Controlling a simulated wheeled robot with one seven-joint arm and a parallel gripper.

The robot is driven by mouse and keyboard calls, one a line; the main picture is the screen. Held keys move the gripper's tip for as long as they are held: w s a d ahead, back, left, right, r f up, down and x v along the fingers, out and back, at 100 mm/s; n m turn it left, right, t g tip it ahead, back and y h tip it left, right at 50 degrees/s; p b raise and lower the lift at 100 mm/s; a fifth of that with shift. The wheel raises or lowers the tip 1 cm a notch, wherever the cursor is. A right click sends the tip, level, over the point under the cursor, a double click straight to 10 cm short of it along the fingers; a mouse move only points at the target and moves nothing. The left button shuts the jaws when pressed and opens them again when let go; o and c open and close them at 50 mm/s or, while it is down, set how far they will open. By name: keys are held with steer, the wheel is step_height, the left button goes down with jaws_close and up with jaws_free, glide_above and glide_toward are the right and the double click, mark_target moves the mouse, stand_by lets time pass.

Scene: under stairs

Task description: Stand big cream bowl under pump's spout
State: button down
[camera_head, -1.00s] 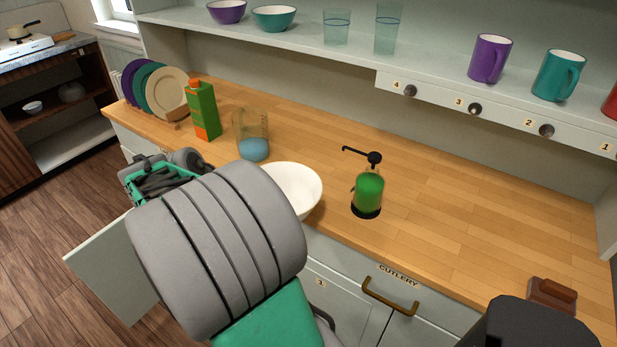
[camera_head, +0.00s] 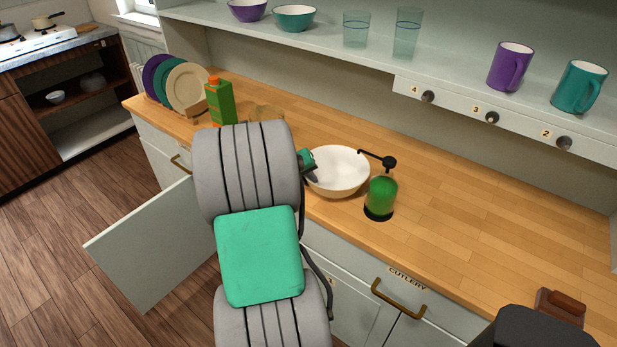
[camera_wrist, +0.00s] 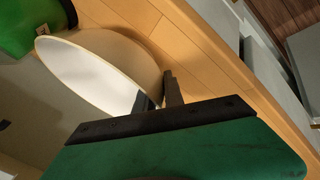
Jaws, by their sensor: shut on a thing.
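The big cream bowl (camera_head: 338,180) is upright at the worktop's front part, just left of the pump (camera_head: 381,194), a green bottle with a black top. The pump's thin black spout (camera_head: 374,155) points left, and its tip overlaps the bowl's right side in the head view. I cannot tell whether the bowl's base touches the wood. My gripper (camera_head: 310,166) is at the bowl's left rim, mostly hidden behind my arm. In the wrist view my gripper (camera_wrist: 160,94) is shut on the rim of the bowl (camera_wrist: 95,75), with the green pump bottle (camera_wrist: 28,22) beyond it.
A green carton (camera_head: 221,104), a plate rack (camera_head: 193,108) and a glass jug (camera_head: 266,112) stand to the left. A shelf (camera_head: 330,42) with bowls, glasses and mugs hangs above. A cupboard door (camera_head: 150,245) stands open at the front. The worktop right of the pump is clear.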

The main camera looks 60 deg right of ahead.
steer(key=shift+r, duration=0.1)
steer(key=c, duration=1.9)
jaws_free()
steer(key=shift+f, duration=0.2)
steer(key=o, duration=0.5)
steer(key=shift+c, duration=0.2)
steer(key=shift+r, duration=0.15)
